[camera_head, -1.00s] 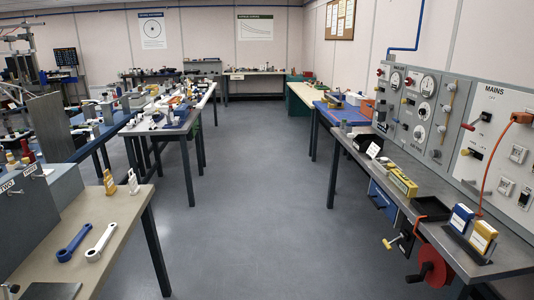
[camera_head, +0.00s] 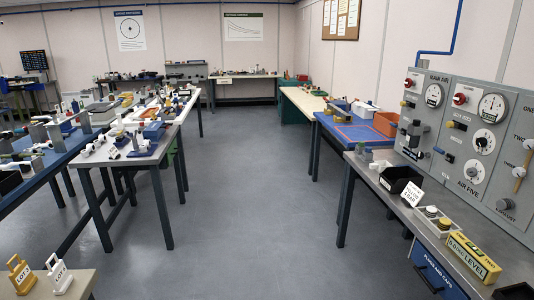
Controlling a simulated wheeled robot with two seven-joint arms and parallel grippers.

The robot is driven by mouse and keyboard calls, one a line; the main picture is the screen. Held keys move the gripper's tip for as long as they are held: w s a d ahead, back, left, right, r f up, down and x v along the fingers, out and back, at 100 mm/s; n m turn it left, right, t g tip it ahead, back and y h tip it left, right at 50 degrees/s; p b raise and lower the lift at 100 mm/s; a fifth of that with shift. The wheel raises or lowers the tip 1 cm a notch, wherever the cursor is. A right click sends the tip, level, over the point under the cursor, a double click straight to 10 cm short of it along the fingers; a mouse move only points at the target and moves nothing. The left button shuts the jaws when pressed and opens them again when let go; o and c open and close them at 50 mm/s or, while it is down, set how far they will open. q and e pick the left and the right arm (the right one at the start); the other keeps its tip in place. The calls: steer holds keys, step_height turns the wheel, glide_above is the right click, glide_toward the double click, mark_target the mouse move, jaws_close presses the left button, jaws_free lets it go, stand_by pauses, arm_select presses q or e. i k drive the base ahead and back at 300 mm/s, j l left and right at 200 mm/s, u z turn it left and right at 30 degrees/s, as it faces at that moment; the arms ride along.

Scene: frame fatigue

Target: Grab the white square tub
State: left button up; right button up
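A small white box-shaped container (camera_head: 364,108) stands on the blue-topped bench (camera_head: 350,132) at the right of the middle. It could be the white square tub, but it is too small to tell for sure. An orange bin (camera_head: 386,123) stands just in front of it to the right. Neither of my grippers is in view, and nothing is seen held.
The grey floor (camera_head: 255,200) between the benches is clear. A grey bench (camera_head: 400,210) with a black bin (camera_head: 400,178) and a yellow level box (camera_head: 472,257) runs along the right. Cluttered benches stand left, and a bench corner (camera_head: 85,285) shows at lower left.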

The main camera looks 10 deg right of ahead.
mark_target(379, 166)
steer(key=i+l, duration=0.1)
steer(key=i, duration=1.75)
steer(key=i+j+u, duration=0.25)
steer(key=i, duration=0.6)
steer(key=i+u, duration=0.2)
steer(key=i, duration=0.65)
steer(key=i+z, duration=0.1)
steer(key=z, duration=3.3)
